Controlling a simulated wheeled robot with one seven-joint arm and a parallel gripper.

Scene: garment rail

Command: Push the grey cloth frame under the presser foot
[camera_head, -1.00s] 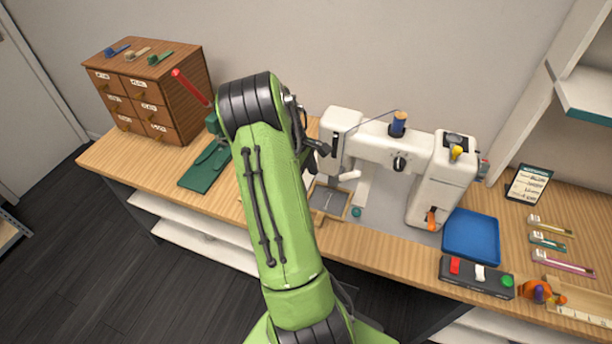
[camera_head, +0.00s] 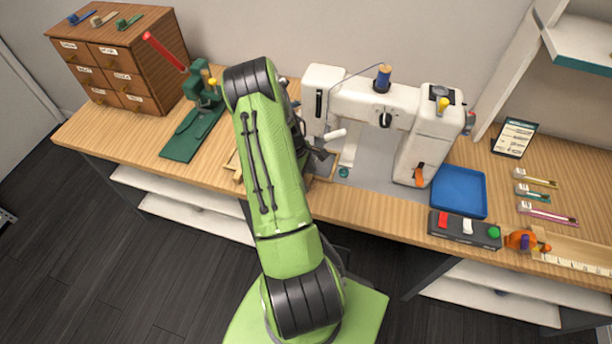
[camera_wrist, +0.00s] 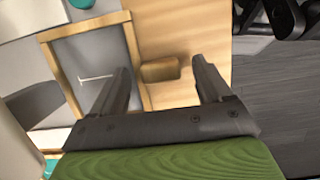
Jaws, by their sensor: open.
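The grey cloth frame (camera_wrist: 90,62) is a wooden frame around grey cloth with a short white line. It lies left of my gripper in the wrist view, with a small wooden tab (camera_wrist: 160,69) on its near side. My gripper (camera_wrist: 161,78) is open, and the tab shows between its fingers; I cannot tell whether they touch it. In the head view my arm and gripper hide most of the frame. The white sewing machine (camera_head: 402,118) stands at the back, right of my arm. Its presser foot cannot be made out.
A blue tray (camera_head: 459,192) and a switch box (camera_head: 464,229) lie right of the machine. A green press with a red lever (camera_head: 193,132) and a drawer cabinet (camera_head: 125,62) stand left. The table's front edge is close to my gripper.

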